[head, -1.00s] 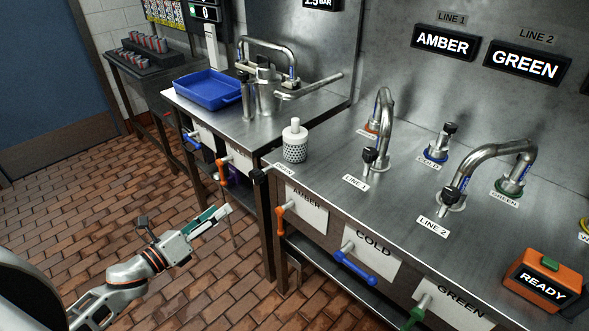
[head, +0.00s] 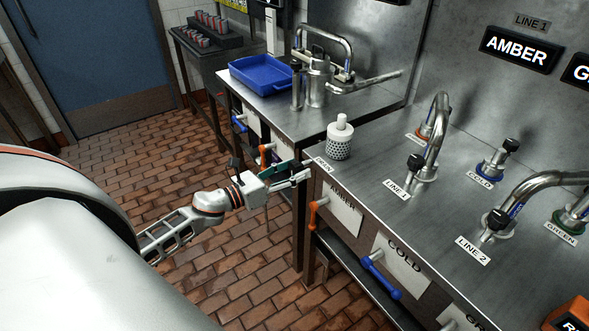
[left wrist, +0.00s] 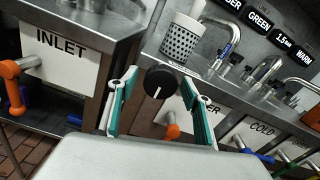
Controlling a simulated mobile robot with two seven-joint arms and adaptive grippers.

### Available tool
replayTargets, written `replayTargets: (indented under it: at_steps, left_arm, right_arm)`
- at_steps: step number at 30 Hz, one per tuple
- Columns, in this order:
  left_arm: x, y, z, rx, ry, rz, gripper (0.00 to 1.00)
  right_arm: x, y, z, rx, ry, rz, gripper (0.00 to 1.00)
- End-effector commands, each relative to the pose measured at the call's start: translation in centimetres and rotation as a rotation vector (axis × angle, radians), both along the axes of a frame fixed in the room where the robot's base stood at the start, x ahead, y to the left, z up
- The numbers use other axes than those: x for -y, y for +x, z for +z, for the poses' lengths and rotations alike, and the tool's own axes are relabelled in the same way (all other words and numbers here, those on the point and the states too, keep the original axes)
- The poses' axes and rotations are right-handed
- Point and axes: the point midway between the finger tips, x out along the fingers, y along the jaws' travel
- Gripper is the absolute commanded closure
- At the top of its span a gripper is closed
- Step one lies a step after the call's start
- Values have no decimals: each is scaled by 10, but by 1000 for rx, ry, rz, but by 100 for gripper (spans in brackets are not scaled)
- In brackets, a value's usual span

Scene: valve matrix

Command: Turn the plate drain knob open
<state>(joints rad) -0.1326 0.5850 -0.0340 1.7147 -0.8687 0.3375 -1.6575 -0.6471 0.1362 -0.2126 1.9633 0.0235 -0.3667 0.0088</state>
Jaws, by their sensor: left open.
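A round black knob (left wrist: 160,82) with a white pointer line shows in the left wrist view, at the end of the steel counter. Its line points down and slightly left. My left gripper (left wrist: 158,88) is open, with one teal-padded finger on each side of the knob; I cannot tell whether they touch it. In the head view my left gripper (head: 293,175) is at the counter's left end, below a small label (head: 323,165) that seems to read DRAIN. There the gripper hides the knob. My right gripper is not in view.
A white perforated cup (head: 340,140) stands on the counter (head: 375,165) above the gripper. An orange lever (head: 314,212) and a blue lever (head: 380,275) stick out from the front. Another table with a blue tray (head: 262,75) stands behind. The brick floor is open at left.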

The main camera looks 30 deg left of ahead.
Motion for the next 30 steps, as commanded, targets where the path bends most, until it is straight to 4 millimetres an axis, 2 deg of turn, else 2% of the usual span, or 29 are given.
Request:
replayTargets:
  at_steps: [10, 13, 15, 23, 30]
  left_arm:
    - [2, 4, -1, -1, -1, 0, 51]
    - [2, 3, -1, -1, -1, 0, 77]
    - [2, 3, -1, -1, -1, 0, 90]
    - [2, 3, 0, -5, -11, 0, 90]
    - [2, 3, 1, -39, -93, 0, 90]
  right_arm:
    - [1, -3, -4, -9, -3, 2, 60]
    - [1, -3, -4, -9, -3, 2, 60]
    - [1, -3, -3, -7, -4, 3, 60]
    - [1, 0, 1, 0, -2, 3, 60]
    - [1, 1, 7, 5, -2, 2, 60]
